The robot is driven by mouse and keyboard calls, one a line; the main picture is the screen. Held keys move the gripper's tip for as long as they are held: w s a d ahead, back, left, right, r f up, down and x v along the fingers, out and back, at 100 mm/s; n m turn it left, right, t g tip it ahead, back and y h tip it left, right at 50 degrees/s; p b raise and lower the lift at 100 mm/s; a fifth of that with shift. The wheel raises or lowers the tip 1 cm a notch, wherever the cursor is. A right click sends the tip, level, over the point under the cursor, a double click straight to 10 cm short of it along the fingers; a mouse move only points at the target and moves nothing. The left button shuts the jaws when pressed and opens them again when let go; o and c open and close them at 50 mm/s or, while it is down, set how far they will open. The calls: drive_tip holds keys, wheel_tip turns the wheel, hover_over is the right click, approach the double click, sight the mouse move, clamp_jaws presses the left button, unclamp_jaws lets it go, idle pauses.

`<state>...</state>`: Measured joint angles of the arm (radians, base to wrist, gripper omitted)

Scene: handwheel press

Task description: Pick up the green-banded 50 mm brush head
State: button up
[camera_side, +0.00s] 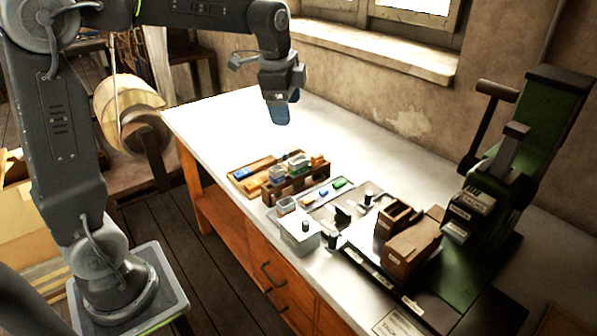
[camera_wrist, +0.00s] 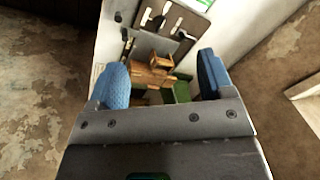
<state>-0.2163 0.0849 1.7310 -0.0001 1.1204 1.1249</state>
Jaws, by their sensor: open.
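A small green piece (camera_side: 340,184) lies on a pale tray (camera_side: 318,197) beside blue and yellow pieces in the side view. Greenish items (camera_side: 298,160) also show in the wooden rack (camera_side: 283,190). Which one is the green-banded 50 mm brush head is too small to tell. My gripper (camera_side: 281,112) hangs well above the back of the bench, apart from these things. In the wrist view my gripper (camera_wrist: 162,80) has its two blue fingers wide apart with nothing between them.
The green handwheel press (camera_side: 490,210) stands tall at the right, with wooden blocks (camera_side: 412,245) beside it. The back left of the bench (camera_side: 225,120) is bare. A wall and window ledge (camera_side: 370,50) lie behind.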

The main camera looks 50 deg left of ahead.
drive_tip(key=w+a+f+m+g, duration=0.1)
drive_tip(key=w+a+f+m, duration=0.25)
drive_tip(key=w+a, duration=0.2)
drive_tip(key=m+g, duration=0.1)
drive_tip(key=m, duration=0.3)
hover_over(298, 162)
wheel_tip(298, 162, down, 7)
wheel_tip(298, 162, down, 8)
drive_tip(key=shift+s+a+f, duration=0.1)
drive_tip(key=shift+a+f, duration=0.05)
drive_tip(key=shift+f, duration=2.8)
drive_tip(key=c, duration=0.7)
drive_tip(key=shift+r, duration=0.15)
